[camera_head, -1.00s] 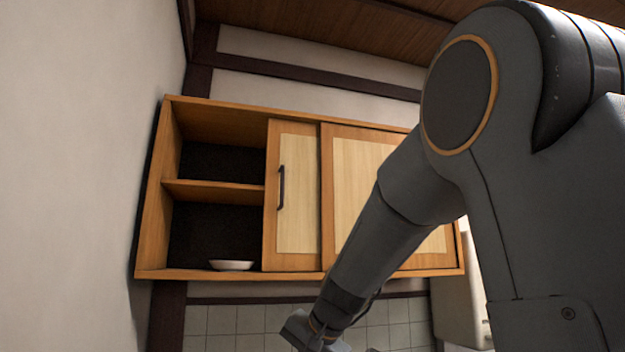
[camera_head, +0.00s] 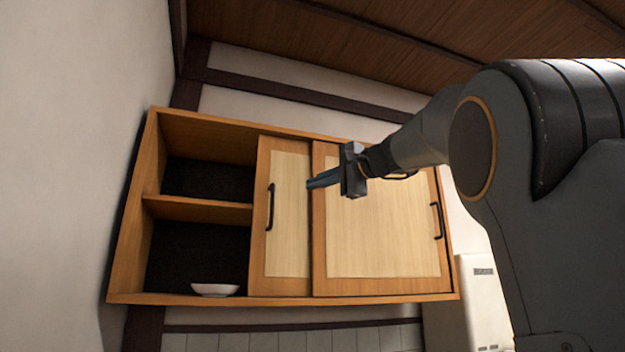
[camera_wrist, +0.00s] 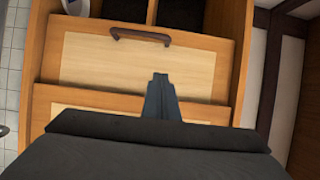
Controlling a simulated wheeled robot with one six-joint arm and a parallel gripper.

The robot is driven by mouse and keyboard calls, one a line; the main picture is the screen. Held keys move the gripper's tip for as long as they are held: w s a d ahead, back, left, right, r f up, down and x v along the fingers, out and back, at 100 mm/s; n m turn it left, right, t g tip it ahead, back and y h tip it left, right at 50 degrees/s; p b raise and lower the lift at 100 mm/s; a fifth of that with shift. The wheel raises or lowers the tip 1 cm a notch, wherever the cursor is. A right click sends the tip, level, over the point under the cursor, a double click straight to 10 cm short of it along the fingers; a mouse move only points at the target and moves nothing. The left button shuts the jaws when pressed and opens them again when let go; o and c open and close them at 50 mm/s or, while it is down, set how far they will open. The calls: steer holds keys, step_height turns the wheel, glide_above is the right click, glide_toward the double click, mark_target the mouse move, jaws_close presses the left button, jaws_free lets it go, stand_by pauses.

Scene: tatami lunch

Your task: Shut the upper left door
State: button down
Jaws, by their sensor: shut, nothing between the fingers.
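The upper left door (camera_head: 288,215) is a sliding panel with a pale centre, a wooden frame and a dark vertical handle (camera_head: 270,207). It stands slid to the right, partly behind the right door (camera_head: 376,230), leaving the cabinet's left part open. My gripper (camera_head: 309,185) is shut and empty, pointing left in front of the left door's right side, near the right door's edge. In the wrist view the shut fingers (camera_wrist: 160,78) show over the left door (camera_wrist: 150,62), with its handle (camera_wrist: 140,36) beyond the tips. I cannot tell whether they touch the door.
The open left part of the cabinet has a shelf (camera_head: 200,208) and a white dish (camera_head: 215,290) on its bottom board. The right door has its own handle (camera_head: 436,220) at its right. A wall stands close at the left. A white appliance (camera_head: 482,300) stands at the lower right.

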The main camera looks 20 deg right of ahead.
mark_target(299, 188)
steer(key=shift+w+a+p, duration=0.65)
steer(key=shift+w+a, duration=0.25)
steer(key=shift+a, duration=0.25)
steer(key=shift+w+a+p, duration=0.6)
steer(key=shift+w+a, duration=0.25)
steer(key=shift+a, duration=0.25)
steer(key=shift+w+a+p, duration=0.65)
steer(key=shift+w+a, duration=0.25)
steer(key=shift+a, duration=0.25)
